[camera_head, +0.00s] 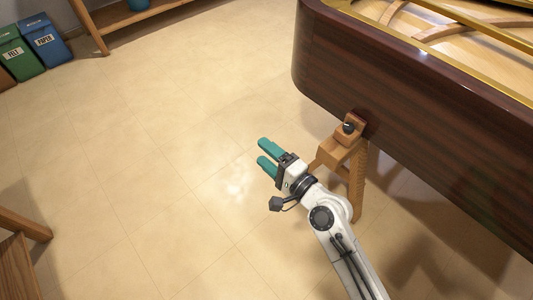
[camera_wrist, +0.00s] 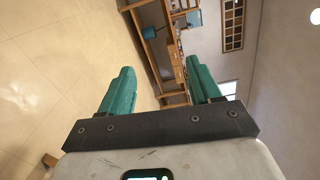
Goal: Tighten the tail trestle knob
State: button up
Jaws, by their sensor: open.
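A wooden trestle (camera_head: 343,150) stands under the near edge of the dark brown piano body (camera_head: 420,95) in the head view. A small dark knob (camera_head: 348,127) sits near its top, beside the piano's side. My gripper (camera_head: 265,152) has teal fingers, open and empty, to the left of the trestle and pointing to the upper left, away from the knob. In the wrist view my gripper (camera_wrist: 165,85) shows its two fingers spread apart with nothing between them. The knob and trestle do not show in the wrist view. My arm hides part of the trestle's lower left.
Blue (camera_head: 47,42) and green (camera_head: 16,52) bins stand at the upper left. A wooden bench (camera_head: 130,14) is at the top, and wooden furniture (camera_head: 20,240) at the lower left. The tiled floor (camera_head: 130,150) between is clear. The wrist view shows wooden shelving (camera_wrist: 160,50).

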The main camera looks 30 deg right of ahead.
aim_at(346, 129)
jog(key=shift+o, duration=0.3)
jog(key=shift+d, duration=0.1)
jog(key=w+d+f+m+h, duration=0.1)
jog(key=w+d+m+h, duration=0.4)
jog(key=d+m+h, duration=1.05)
jog(key=s+d+f+m+g+h, duration=0.2)
jog(key=s+f+m+g+h, duration=0.15)
jog(key=m+g, duration=0.4)
jog(key=s+d+f+m+g+h, duration=0.25)
jog(key=f+m+g, duration=0.25)
jog(key=m, duration=0.6)
jog(key=x, duration=1)
jog(key=shift+f+b, duration=0.1)
jog(key=shift+b, duration=0.25)
jog(key=shift+c, duration=0.3)
